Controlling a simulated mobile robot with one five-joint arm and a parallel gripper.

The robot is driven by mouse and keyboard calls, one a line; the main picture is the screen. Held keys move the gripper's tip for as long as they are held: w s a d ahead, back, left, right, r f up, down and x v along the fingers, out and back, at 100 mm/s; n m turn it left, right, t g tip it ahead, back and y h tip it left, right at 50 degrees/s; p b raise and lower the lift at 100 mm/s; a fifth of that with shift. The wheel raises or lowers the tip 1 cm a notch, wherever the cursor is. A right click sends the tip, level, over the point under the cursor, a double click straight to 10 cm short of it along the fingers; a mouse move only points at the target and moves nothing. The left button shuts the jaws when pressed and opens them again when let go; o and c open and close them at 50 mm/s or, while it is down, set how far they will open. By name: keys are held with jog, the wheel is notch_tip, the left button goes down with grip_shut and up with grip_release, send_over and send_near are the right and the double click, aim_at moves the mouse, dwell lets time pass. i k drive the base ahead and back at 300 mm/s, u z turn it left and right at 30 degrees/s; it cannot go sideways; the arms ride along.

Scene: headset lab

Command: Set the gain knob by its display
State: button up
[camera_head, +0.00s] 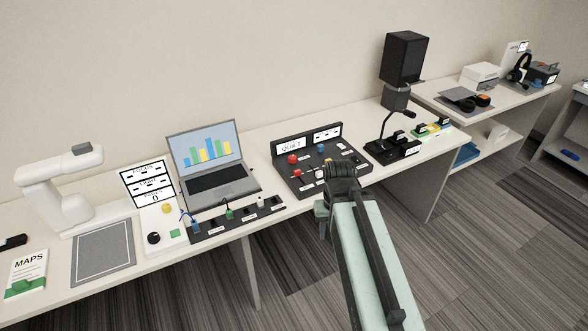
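A dark control console (290,186) stands on the long white table in front of the wall. Its upright back panel carries a display (291,146) that reads "QUIET" and a second white display (327,133) whose text is too small to read. A red round control (292,159) and a blue one (320,148) sit on its top, with smaller red and white controls in front. The labels are too small to tell which is the gain knob. My gripper (341,174) is at the console's front right and hides part of it. Its fingertips are not clear, and contact cannot be told.
A laptop (219,186) with a bar chart stands left of the console, behind a strip with plugs (208,230). A black microphone unit (392,151) stands close to the right. A white arm-like device (67,195) and grey mat (103,252) are further left.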

aim_at(293, 159)
jog(key=u, duration=0.1)
jog(key=i, duration=1.05)
jog(key=u, duration=0.05)
